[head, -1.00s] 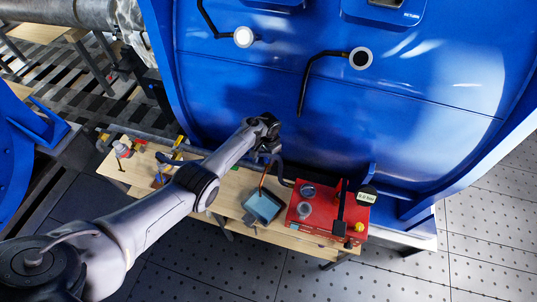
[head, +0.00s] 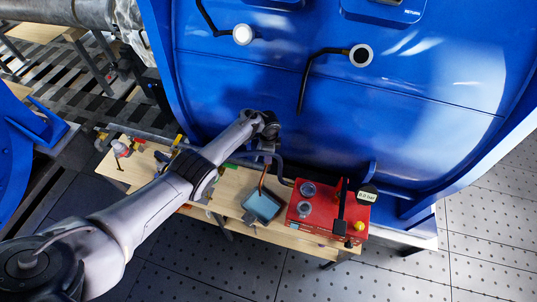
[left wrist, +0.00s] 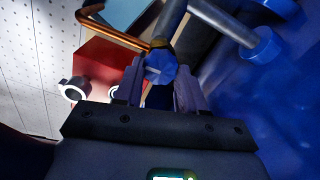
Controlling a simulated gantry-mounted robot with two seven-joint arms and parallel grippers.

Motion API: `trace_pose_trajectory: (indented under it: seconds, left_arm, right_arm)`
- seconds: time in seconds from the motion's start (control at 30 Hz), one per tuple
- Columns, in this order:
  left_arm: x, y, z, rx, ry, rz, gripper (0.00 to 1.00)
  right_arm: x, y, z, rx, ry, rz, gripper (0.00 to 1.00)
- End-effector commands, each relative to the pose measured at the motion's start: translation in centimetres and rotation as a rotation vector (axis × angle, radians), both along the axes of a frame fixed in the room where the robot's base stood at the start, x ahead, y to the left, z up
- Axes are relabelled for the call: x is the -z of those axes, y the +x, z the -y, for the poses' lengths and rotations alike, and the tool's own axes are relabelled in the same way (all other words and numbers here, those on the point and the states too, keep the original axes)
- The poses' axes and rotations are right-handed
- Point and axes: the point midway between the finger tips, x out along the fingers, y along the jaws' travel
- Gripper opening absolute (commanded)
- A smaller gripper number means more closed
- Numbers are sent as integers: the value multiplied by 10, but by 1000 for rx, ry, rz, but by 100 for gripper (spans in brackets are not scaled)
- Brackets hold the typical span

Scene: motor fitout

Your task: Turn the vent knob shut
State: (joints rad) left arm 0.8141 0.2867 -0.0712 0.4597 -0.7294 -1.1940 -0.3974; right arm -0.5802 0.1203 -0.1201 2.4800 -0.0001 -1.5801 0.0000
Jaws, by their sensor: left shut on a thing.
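A small blue faceted knob (left wrist: 161,69) with a pale mark shows in the left wrist view, at the end of a copper pipe (left wrist: 122,32). I take it to be the vent knob. My left gripper (left wrist: 158,84) has its fingers on either side of the knob and is shut on it. In the head view the left gripper (head: 267,152) is beside the big blue housing, above the bench. The knob is hidden there by my wrist. My right gripper is not in view.
A red pump box (head: 318,221) with dials and a small pressure display (head: 367,195) stands on the wooden bench (head: 228,200). A light-blue tray (head: 262,205) is left of it. A dark hose curves behind. The blue housing (head: 400,110) rises close behind the bench.

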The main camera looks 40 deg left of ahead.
Motion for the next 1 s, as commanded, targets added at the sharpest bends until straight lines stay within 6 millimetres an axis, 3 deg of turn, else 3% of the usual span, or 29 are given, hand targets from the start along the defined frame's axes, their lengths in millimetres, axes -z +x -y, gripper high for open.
trace_pose_trajectory:
  seconds: [0.6, 0.63, 0.7, 0.8, 1.0]
  left_arm:
    - [0, 0, 0, 46, 0, 0, 9]
    - [0, 0, 0, 46, 0, 0, 42]
    - [0, 0, 0, 45, 0, 0, 53]
    - [0, 0, 0, 44, 0, 0, 65]
    - [0, 0, 0, 44, 0, 0, 65]
  right_arm:
    - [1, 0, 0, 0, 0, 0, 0]
    - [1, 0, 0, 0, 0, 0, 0]
    - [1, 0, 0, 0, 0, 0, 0]
    - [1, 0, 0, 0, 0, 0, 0]
    - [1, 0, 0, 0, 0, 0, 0]
